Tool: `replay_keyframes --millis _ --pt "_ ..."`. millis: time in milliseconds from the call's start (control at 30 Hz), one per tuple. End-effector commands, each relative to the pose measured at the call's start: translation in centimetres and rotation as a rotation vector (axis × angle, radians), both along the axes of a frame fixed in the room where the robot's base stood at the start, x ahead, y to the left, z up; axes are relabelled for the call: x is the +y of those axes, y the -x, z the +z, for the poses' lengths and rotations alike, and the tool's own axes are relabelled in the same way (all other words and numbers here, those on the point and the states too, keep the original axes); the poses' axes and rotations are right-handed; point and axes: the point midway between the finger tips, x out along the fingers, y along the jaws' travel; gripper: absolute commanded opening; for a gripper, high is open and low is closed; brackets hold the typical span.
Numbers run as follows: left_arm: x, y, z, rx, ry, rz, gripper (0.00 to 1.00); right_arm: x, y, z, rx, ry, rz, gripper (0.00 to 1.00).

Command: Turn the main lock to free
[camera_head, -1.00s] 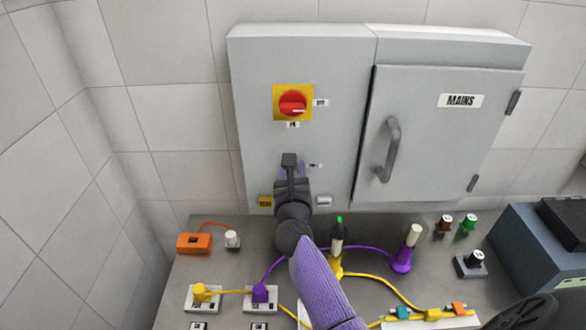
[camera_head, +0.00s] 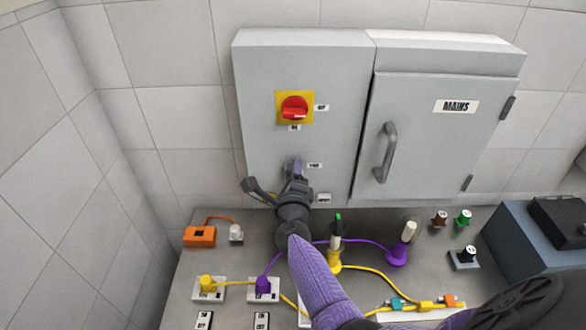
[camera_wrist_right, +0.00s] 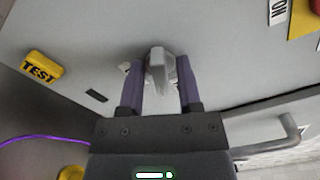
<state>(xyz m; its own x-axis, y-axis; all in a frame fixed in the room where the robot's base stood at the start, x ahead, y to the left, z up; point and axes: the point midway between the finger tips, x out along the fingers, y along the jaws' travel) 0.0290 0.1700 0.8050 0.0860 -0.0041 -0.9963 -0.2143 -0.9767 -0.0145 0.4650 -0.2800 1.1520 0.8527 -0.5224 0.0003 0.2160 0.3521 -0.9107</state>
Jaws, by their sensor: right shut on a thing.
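The main lock (camera_wrist_right: 158,68) is a small grey knob on the grey cabinet's left panel. In the right wrist view it stands between the two purple fingers of my right gripper (camera_wrist_right: 159,84), which is shut on it. In the head view my right gripper (camera_head: 293,171) reaches up to the panel below the red switch and covers most of the lock. A small white label (camera_head: 315,166) sits just right of the gripper, too small to read. My left gripper is not in view.
Above is a red rotary switch (camera_head: 294,107) on a yellow plate. A yellow TEST button (camera_wrist_right: 42,67) is near the lock. The MAINS door has a grey handle (camera_head: 386,153). Plugs and cables lie on the bench (camera_head: 195,262) below, with an orange box (camera_head: 200,236) at left.

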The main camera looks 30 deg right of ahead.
Motion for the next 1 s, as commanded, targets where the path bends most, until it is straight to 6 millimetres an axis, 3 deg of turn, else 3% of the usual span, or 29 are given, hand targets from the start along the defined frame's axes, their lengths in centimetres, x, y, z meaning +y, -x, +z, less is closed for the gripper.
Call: replay_keyframes --millis 500,1000 --pt "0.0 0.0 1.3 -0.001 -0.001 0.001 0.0 0.1 0.0 -0.2 0.186 0.301 0.001 0.0" --pt "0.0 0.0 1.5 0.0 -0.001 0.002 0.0 0.0 0.0 -0.3 0.233 0.377 0.001 0.0"
